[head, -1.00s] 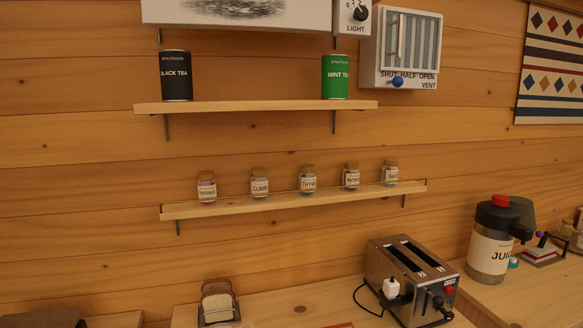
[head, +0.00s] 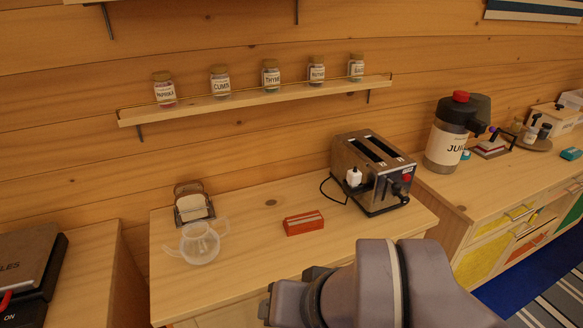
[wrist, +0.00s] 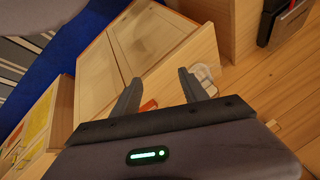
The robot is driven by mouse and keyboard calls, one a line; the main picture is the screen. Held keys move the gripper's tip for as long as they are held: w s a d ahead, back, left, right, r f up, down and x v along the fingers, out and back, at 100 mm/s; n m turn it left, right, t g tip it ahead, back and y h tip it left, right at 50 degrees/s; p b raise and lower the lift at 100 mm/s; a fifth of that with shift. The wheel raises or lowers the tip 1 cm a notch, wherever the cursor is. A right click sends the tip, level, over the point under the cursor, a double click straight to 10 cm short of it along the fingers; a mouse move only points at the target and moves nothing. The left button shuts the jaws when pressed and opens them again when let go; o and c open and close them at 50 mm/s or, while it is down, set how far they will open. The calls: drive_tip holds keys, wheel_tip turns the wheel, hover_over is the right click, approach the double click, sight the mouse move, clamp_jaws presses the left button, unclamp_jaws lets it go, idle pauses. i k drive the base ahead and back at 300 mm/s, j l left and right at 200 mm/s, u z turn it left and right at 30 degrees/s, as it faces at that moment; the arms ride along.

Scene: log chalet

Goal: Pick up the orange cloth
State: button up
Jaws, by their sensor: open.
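A small orange-red item with a pale stripe (head: 304,222), which looks like the folded orange cloth, lies on the wooden counter (head: 252,240) between the clear two-handled cup and the toaster. In the wrist view a sliver of orange (wrist: 149,105) shows beside the left finger, partly hidden by my gripper. My gripper (wrist: 158,77) is open with nothing between its fingers, apart from the cloth. In the head view my arm fills the bottom right, and I cannot make out the fingertips there.
A clear cup (head: 200,243) and a toast rack (head: 193,205) stand left of the cloth. A toaster (head: 372,175) with a cord stands to its right. A juice jug (head: 447,140) is farther right. A spice shelf (head: 250,103) hangs above. The counter's front middle is clear.

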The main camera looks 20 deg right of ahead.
sight(308, 221)
drive_tip(key=i+l+u, duration=0.5)
drive_tip(key=l+u, duration=0.25)
drive_tip(key=i+l+u, duration=0.15)
drive_tip(key=l+u, duration=0.2)
drive_tip(key=j, duration=0.05)
